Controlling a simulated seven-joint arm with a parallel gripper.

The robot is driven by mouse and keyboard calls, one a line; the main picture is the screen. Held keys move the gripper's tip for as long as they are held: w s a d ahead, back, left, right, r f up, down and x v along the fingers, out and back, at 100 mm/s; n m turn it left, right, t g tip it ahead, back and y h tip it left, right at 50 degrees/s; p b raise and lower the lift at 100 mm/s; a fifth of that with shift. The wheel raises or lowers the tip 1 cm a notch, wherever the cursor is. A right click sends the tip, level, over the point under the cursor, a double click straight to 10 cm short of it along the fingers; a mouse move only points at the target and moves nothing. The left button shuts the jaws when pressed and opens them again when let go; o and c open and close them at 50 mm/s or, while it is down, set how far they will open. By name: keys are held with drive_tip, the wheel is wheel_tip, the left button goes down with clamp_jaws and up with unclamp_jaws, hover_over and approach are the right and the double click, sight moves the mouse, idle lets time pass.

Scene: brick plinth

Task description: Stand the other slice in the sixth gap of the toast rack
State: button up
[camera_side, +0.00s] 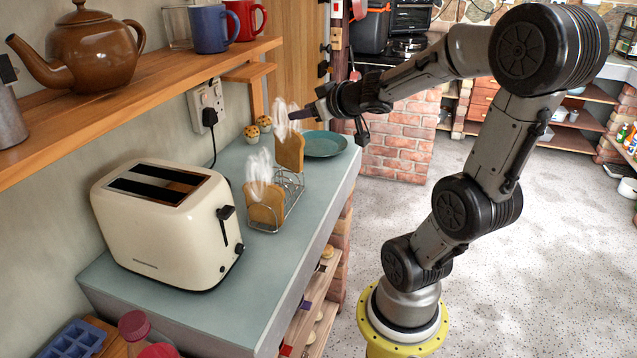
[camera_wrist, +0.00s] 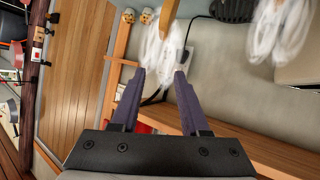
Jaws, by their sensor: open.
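The wire toast rack (camera_side: 292,192) stands on the grey-green counter. One browned slice (camera_side: 268,208) stands in its near end, and another slice (camera_side: 291,153) stands upright at its far end. White steam rises over both. I cannot count the gaps to tell which ones the slices fill. My gripper (camera_side: 301,113) is above the far slice, apart from it. In the wrist view my gripper (camera_wrist: 160,72) has its two purple fingers spread with no solid thing between them. A tan strip of a slice (camera_wrist: 170,12) shows beyond the fingertips, at the top edge.
A cream toaster (camera_side: 165,222) stands left of the rack, its slots looking empty. A teal plate (camera_side: 322,144) and two muffins (camera_side: 257,127) are at the counter's far end. A wooden shelf (camera_side: 150,95) with a teapot (camera_side: 85,50) and mugs overhangs the counter along the wall.

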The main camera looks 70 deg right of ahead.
drive_tip(key=s+a+f+n+g+y, duration=0.2)
drive_tip(key=s+a, duration=0.3)
drive_tip(key=a, duration=0.6)
drive_tip(key=s+a+f+n+g+y, duration=0.2)
drive_tip(key=s+a+f+g+y, duration=0.1)
drive_tip(key=a, duration=0.9)
drive_tip(key=s+f+y, duration=0.1)
drive_tip(key=s+y, duration=0.1)
drive_tip(key=s, duration=0.1)
drive_tip(key=shift+f+n, duration=0.15)
drive_tip(key=shift+n, duration=0.15)
drive_tip(key=shift+o, duration=0.3)
